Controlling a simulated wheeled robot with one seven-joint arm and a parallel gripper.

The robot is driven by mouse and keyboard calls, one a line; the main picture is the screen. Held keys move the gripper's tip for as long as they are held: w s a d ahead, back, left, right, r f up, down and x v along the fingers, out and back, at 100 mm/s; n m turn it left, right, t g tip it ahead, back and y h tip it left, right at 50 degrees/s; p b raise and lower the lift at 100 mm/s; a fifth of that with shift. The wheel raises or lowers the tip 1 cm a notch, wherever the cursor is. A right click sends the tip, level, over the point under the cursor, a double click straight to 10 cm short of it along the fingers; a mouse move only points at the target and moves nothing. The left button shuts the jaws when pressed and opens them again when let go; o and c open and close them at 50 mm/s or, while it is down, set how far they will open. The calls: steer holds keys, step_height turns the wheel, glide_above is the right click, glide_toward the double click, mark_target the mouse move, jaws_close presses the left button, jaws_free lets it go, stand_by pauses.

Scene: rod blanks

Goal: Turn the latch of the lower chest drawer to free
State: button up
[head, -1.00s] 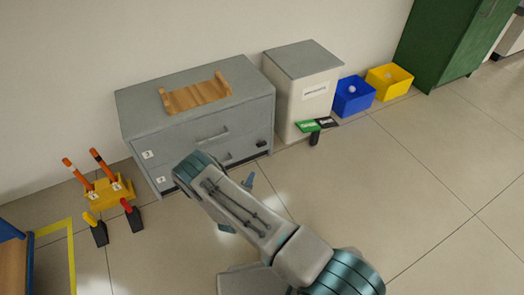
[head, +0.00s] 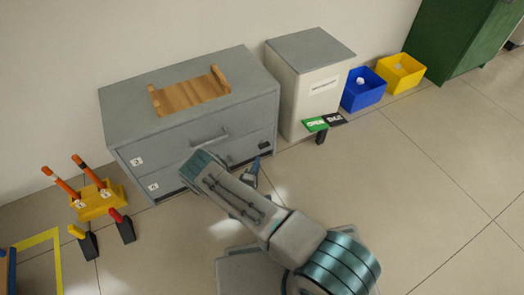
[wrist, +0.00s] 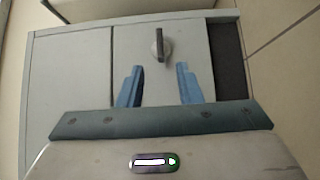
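The grey chest (head: 118,128) stands against the wall, with an upper drawer and a lower drawer (head: 168,182). My forearm hides part of the lower drawer front. In the wrist view, the latch (wrist: 160,46) is a small round piece with a dark narrow lever on the drawer front. The lever points up in that picture. My gripper (wrist: 160,84) is open and empty, its two blue fingers apart. The latch shows ahead of the gap between the fingertips, and no touch is visible. In the head view my gripper (head: 252,172) is low before the right part of the lower drawer.
A wooden tray (head: 190,95) lies on the chest. A pale cabinet (head: 307,90) stands right of it, with a green-and-black sign (head: 318,124) in front. Blue (head: 362,92) and yellow (head: 400,74) bins stand farther right. A yellow holder (head: 98,202) is at left. Floor at right is clear.

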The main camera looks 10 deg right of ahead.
mark_target(264, 145)
steer(key=b+x, duration=0.2)
steer(key=x, duration=0.6)
steer(key=shift+w+d, duration=0.2)
steer(key=shift+w, duration=0.15)
jaws_close()
